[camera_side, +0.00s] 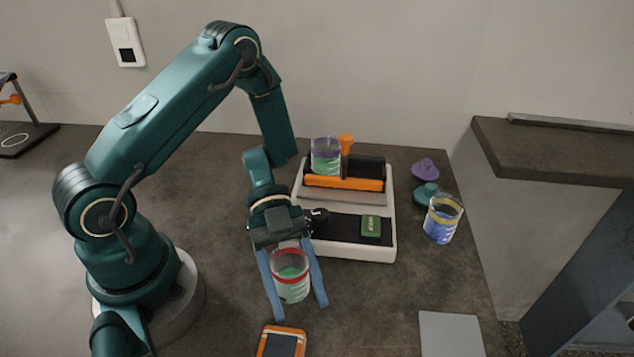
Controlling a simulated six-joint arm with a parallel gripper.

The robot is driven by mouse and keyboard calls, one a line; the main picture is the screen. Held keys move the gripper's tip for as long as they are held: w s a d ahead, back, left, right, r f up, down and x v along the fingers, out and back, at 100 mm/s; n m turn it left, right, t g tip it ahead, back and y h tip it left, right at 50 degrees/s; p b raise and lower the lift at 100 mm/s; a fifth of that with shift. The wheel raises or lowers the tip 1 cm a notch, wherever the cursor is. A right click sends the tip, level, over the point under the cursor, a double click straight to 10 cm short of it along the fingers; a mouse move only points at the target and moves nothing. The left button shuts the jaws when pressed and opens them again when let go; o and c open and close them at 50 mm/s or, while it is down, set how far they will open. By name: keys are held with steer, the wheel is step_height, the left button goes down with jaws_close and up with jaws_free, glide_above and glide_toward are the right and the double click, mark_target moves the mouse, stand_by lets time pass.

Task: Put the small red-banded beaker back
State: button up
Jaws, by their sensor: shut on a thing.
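The small red-banded beaker (291,285) is clear, with a red band near its top and green contents. My gripper (297,306) points downward with its long blue fingers on either side of this beaker, shut on it. The beaker looks upright, in front of the shaker. I cannot tell whether its base touches the table. The shaker (387,241) is a white unit with a black front, a dark knob, a green display and an orange-edged platform. A purple-banded beaker (326,158) with green contents stands on the platform's left side, beside an orange knob.
A yellow-banded beaker (442,221) with blue markings stands right of the shaker. A purple lid (425,169) and a teal lid (427,193) lie near it. An orange-framed device (281,343) and a grey plate (450,335) lie at the front. A raised counter (550,154) bounds the right.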

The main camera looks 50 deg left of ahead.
steer(key=shift+f, duration=0.1)
steer(key=o, duration=1.2)
steer(key=shift+c, duration=0.2)
steer(key=shift+w+a, duration=0.1)
steer(key=v, duration=1.2)
